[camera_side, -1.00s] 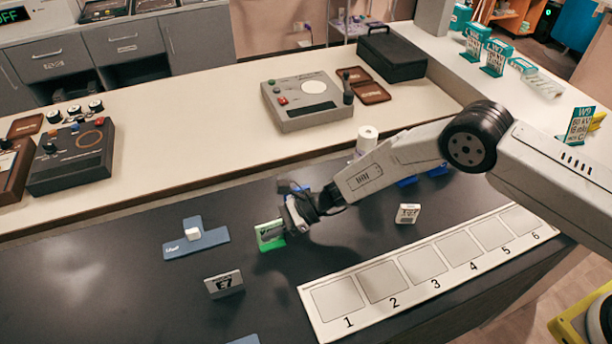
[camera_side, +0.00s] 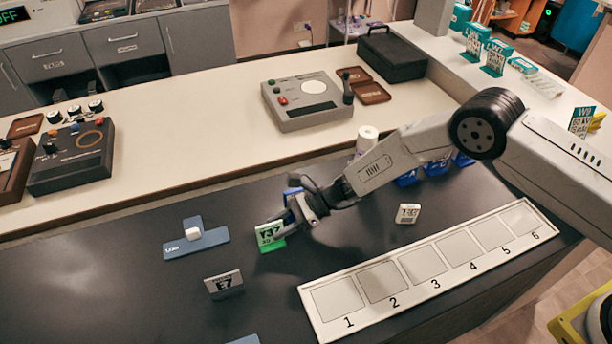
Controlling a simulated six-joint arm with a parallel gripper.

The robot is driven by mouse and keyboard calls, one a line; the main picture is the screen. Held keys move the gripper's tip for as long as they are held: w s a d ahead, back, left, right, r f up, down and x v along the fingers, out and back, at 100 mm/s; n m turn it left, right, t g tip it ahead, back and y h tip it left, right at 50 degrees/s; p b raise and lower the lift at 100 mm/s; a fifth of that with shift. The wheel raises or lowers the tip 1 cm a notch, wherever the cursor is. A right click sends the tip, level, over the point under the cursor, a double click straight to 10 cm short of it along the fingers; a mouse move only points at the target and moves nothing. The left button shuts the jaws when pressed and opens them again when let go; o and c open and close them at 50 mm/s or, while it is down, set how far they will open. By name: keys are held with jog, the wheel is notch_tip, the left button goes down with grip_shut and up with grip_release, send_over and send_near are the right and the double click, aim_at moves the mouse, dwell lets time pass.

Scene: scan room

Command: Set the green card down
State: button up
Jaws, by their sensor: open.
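The green card (camera_side: 269,234) stands upright on the dark counter, left of the numbered strip, with dark print on its pale upper face. My gripper (camera_side: 294,212) is open, just right of the card and close to its right edge. Whether a finger still touches the card cannot be told. A blue piece behind the fingers is partly hidden.
A grey card (camera_side: 224,284) and a white card (camera_side: 408,213) stand on the counter. The numbered strip (camera_side: 430,268) has empty squares. Blue items (camera_side: 436,168) stand behind my arm.

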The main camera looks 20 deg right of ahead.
jog(key=v, duration=0.9)
jog(key=shift+d+r, duration=0.1)
jog(key=shift+d, duration=0.15)
jog(key=s+d+r+n+t+h, duration=0.1)
jog(key=s+d+r+n+h, duration=0.3)
jog(key=d, duration=0.5)
jog(key=s+d+r+n+h, duration=0.5)
jog(key=s+d+n, duration=0.3)
jog(key=s+d, duration=0.1)
jog(key=s+d+r+n+t+h, duration=0.1)
jog(key=s+d+r+n+h, duration=0.3)
jog(key=s+d+n, duration=0.2)
jog(key=shift+s+d+r+t, duration=0.3)
jog(key=shift+s+d+r, duration=0.1)
jog(key=shift+d, duration=1)
jog(key=shift+w, duration=0.1)
